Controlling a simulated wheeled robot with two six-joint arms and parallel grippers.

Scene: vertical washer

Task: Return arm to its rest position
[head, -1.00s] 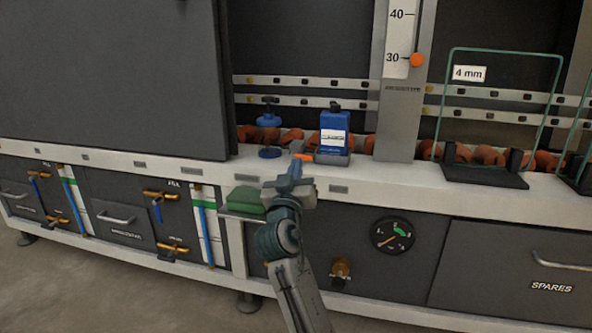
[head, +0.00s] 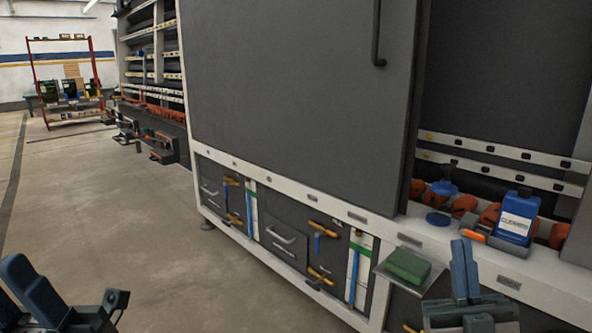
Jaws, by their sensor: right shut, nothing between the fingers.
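My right gripper (head: 465,268) is in the lower right of the head view. Its blue fingers are together and point up, with nothing between them. It is in front of the washer's white ledge, just right of a small shelf with a green pad. My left gripper (head: 36,287) shows partly at the lower left corner, over the floor. Its lower part is cut off by the frame, and its opening is not clear.
A blue bottle with a white label (head: 517,219) stands on the white ledge (head: 560,272), beside a blue knobbed object (head: 440,193). The green sponge-like pad (head: 408,266) lies on a small shelf. A large grey door panel (head: 295,100) fills the middle. Open floor (head: 110,210) lies left.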

